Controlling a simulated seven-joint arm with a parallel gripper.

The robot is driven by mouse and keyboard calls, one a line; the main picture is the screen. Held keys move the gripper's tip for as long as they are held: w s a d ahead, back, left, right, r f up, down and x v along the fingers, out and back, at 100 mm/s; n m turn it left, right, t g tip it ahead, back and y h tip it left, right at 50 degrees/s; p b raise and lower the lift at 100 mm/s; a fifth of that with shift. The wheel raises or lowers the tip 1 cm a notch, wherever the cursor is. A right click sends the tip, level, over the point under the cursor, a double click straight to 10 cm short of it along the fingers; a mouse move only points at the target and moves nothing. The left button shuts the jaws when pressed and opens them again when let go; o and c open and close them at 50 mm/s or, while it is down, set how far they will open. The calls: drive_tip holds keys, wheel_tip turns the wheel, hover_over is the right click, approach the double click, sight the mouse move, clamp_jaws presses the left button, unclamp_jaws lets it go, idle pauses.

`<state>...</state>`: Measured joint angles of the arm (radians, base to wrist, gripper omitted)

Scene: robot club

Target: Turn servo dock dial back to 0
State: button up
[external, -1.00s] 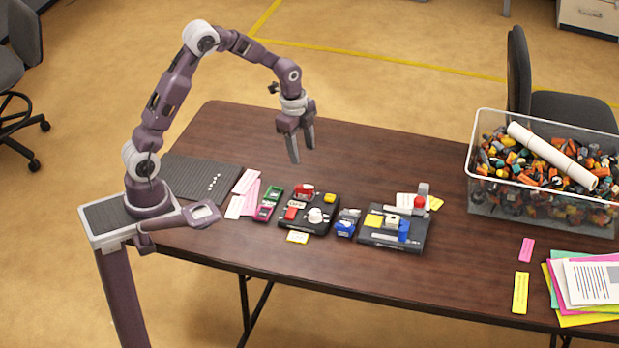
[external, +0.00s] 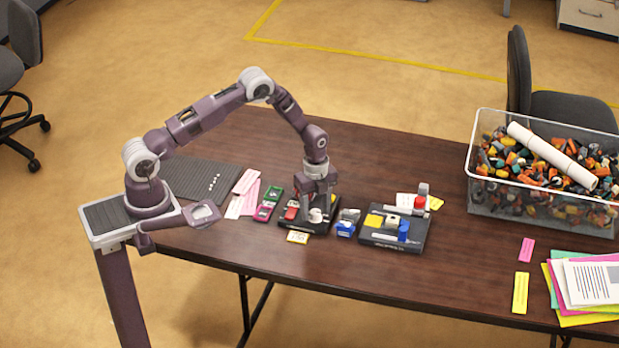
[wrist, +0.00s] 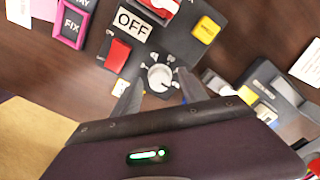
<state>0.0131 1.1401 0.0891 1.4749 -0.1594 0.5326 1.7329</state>
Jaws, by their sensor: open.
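The dock with the dial is a black box (external: 289,224) on the table, partly hidden by my gripper in the external view. Its white dial (wrist: 160,77) shows in the wrist view, with small marks around it. The dial also shows in the external view (external: 316,215). My gripper (wrist: 157,92) is open, its two fingertips on either side of the dial and close to it. Whether they touch the dial I cannot tell. The dock also bears a red rocker (wrist: 118,53), a yellow button (wrist: 206,29) and an "OFF" label (wrist: 132,21).
A second black box (external: 380,241) with yellow, white and blue parts stands to the right. A blue block (external: 346,224) lies between the boxes. Green and pink blocks (external: 268,205) lie left of the dock. A clear bin (external: 545,205) stands far right.

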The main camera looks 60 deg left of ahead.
clamp_jaws()
